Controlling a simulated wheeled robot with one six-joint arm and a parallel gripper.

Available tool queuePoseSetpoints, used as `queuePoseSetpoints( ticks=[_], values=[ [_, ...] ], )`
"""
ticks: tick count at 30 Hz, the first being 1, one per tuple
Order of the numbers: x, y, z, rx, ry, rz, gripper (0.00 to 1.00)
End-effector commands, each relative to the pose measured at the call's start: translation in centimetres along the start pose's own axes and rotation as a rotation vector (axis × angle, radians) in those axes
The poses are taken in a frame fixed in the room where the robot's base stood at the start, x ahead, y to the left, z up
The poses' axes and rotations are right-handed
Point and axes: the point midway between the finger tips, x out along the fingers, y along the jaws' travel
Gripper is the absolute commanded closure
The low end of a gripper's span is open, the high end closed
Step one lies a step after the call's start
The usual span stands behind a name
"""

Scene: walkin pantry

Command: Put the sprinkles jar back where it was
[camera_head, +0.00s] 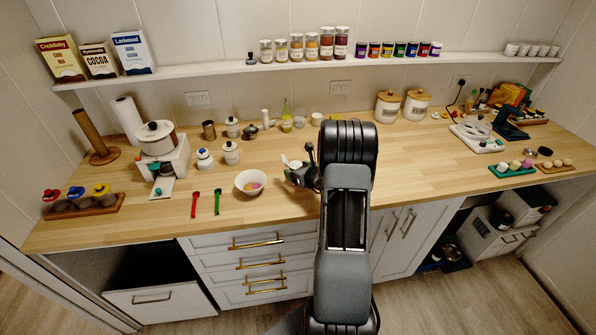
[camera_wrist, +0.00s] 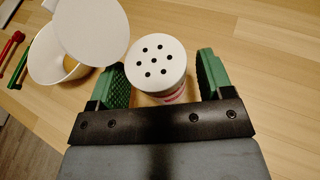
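The sprinkles jar appears to be the small jar with a white top pierced by several dark holes (camera_wrist: 157,63) in the wrist view. A pinkish part of its body shows below the cap. A white round disc (camera_wrist: 92,30), perhaps its lid, is beside the cap and overlaps the bowl in view; I cannot tell if it is attached. My gripper (camera_wrist: 158,75) has its green fingers on either side of the jar, with narrow gaps showing beside the body. In the head view my gripper (camera_head: 301,174) is low over the counter; the jar is mostly hidden there.
A white bowl (camera_head: 251,183) with coloured contents stands just left of my gripper. Red (camera_head: 195,204) and green (camera_head: 218,202) utensils lie farther left. The wall shelf (camera_head: 220,71) holds spice jars (camera_head: 297,46) and a row of coloured jars (camera_head: 400,50).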

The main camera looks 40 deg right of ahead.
Motion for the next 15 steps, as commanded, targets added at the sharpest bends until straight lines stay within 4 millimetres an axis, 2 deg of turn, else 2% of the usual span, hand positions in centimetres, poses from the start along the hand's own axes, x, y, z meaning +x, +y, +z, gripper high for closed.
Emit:
queuePoseSetpoints(
  ticks=[10,15],
  values=[
    [-0.2,0.0,0.4,0.0,0.0,0.0,0.23],
    [-2.4,-0.1,0.1,0.0,-0.001,-0.004,0.23]
  ],
)
